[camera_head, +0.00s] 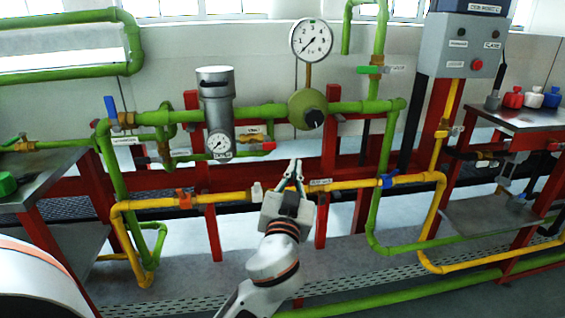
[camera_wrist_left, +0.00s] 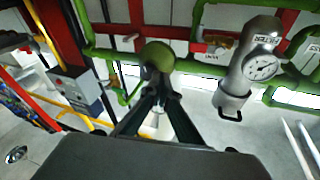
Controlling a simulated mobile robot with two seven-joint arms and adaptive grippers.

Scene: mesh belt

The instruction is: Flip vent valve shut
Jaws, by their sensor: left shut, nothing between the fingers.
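My left gripper (camera_head: 295,166) is shut and empty. It points up in front of the pipe rack, just below the round green regulator (camera_head: 307,109). In the left wrist view its fingertips (camera_wrist_left: 158,92) overlap the lower part of the green regulator (camera_wrist_left: 158,57); I cannot tell if they touch. A small valve with a red handle (camera_head: 268,146) sits on the branch below the upper green pipe, left of the regulator. My right gripper is not in view.
A silver filter (camera_head: 216,100) with a gauge hangs left of the regulator. A large white gauge (camera_head: 311,40) stands above it. The yellow pipe (camera_head: 237,198) runs behind my arm. Blue-handled valves (camera_head: 110,108) (camera_head: 387,181) sit left and right. A grey control box (camera_head: 465,45) is at right.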

